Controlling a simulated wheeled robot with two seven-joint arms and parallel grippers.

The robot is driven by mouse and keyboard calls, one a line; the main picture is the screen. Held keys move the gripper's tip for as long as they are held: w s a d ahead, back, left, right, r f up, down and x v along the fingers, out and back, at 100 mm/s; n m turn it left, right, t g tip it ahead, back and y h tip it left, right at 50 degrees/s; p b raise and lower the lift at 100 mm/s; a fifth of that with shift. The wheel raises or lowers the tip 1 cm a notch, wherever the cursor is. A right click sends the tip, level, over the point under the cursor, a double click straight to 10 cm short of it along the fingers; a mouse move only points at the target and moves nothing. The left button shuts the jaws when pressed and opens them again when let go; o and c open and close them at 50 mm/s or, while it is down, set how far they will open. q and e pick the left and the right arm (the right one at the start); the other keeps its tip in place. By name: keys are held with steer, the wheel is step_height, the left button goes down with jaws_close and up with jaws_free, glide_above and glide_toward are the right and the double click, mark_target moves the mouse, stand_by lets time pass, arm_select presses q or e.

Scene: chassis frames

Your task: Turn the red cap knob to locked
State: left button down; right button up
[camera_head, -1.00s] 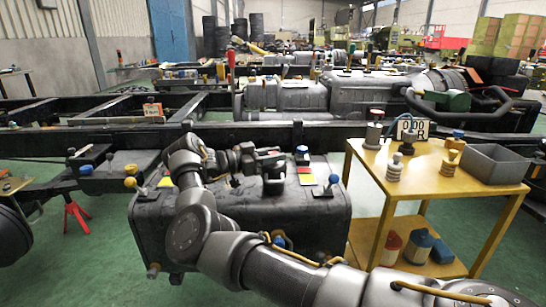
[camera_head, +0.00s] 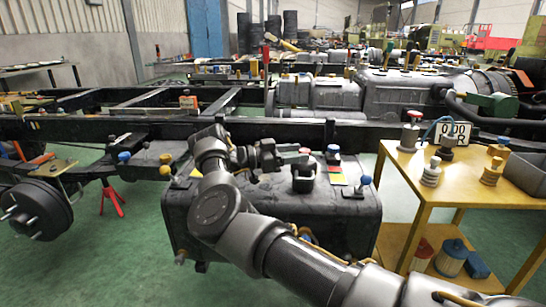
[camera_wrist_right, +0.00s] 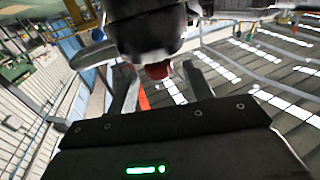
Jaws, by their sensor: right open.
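A dark tank (camera_head: 270,222) stands in front of the truck frame. A dark round fitting (camera_head: 303,178) sits on its top, with my right gripper (camera_head: 298,157) at its upper part. In the right wrist view a small red part (camera_wrist_right: 158,70), which looks like the red cap knob, shows beneath a dark cylinder. It lies between and beyond the two spread fingers of my right gripper (camera_wrist_right: 160,88), apparently without contact. In the head view I cannot make out the red cap clearly by the gripper. My left gripper is not in view.
Blue-knobbed levers (camera_head: 332,152) (camera_head: 364,181) and a red-and-yellow label (camera_head: 337,176) are right of the fitting. A yellow cart (camera_head: 408,190) with bottles and a number sign (camera_head: 455,131) stands at right. The truck frame rail (camera_head: 250,128) runs behind.

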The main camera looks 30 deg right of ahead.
steer(key=v, duration=0.7)
steer(key=shift+a, duration=0.35)
